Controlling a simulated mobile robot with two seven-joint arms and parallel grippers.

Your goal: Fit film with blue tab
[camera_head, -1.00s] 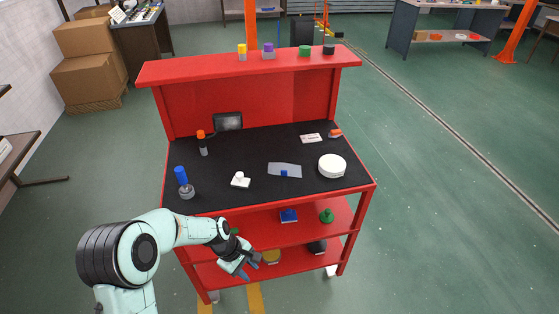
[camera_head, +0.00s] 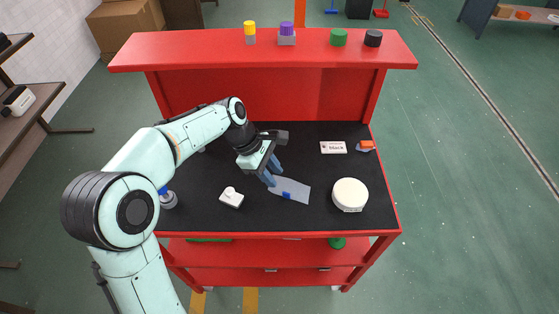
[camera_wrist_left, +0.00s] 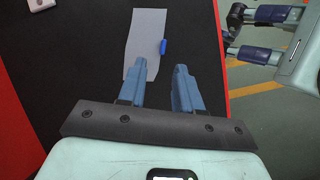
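The film is a thin grey-blue sheet (camera_head: 297,187) lying on the black worktop, with a small blue tab (camera_head: 287,196) near its front edge. In the left wrist view the film (camera_wrist_left: 146,35) lies just beyond the fingertips, and the blue tab (camera_wrist_left: 163,47) sits at its right edge. My left gripper (camera_head: 275,173) is over the worktop beside the film's left end. It is open and empty, with a gap between its blue fingers (camera_wrist_left: 162,68). My right gripper (camera_wrist_left: 240,34) shows in the left wrist view, open and empty off the worktop's edge; the head view does not show it.
A white round part (camera_head: 350,194) stands right of the film and a white knobbed part (camera_head: 231,197) to its left. A label card (camera_head: 333,147) and an orange-topped part (camera_head: 367,145) lie behind. The red top shelf (camera_head: 200,45) overhangs the back.

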